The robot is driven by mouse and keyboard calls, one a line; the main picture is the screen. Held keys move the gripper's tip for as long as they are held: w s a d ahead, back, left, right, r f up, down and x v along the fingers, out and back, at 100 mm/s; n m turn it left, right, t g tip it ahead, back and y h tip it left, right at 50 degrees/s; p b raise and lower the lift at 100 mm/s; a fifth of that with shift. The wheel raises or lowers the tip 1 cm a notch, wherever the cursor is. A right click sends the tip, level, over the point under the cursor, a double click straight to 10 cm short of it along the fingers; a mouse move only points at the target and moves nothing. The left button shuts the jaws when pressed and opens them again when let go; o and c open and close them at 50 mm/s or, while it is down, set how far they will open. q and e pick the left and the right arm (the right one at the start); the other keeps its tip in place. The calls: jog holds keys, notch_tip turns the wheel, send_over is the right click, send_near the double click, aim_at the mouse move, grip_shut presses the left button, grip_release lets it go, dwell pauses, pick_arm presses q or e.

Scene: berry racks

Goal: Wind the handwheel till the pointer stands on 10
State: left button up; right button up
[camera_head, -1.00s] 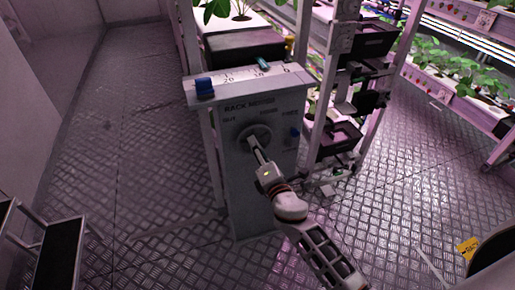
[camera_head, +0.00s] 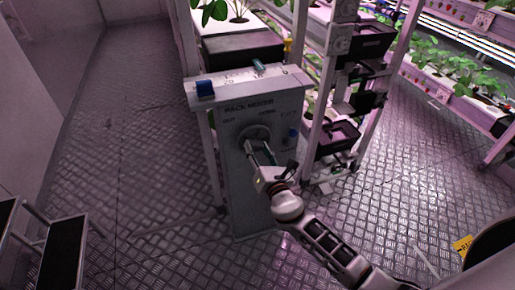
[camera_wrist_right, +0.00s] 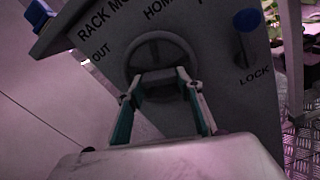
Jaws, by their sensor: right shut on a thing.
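The handwheel (camera_head: 251,133) is a grey ring on the front of the grey rack mover cabinet (camera_head: 245,190). In the right wrist view the wheel (camera_wrist_right: 160,38) shows ahead of my fingers, below the words OUT and HOME. My right gripper (camera_head: 259,147) is shut on the handwheel at its lower part, and its two fingers (camera_wrist_right: 160,80) stand either side of a grey piece there. A small teal pointer (camera_head: 258,64) stands at the scale (camera_head: 243,78) on the cabinet top, near the middle; its exact reading is too small to tell. My left gripper is out of view.
A blue block (camera_head: 205,88) sits at the scale's left end. A blue knob (camera_wrist_right: 247,20) marked LOCK is right of the wheel. Plant racks (camera_head: 345,90) stand behind and right. A step stool (camera_head: 62,250) is at left. The floor between is clear.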

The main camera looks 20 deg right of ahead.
dwell(0.4)
jog(key=o, duration=1.1)
jog(key=s, duration=1.2)
jog(key=shift+d, duration=0.2)
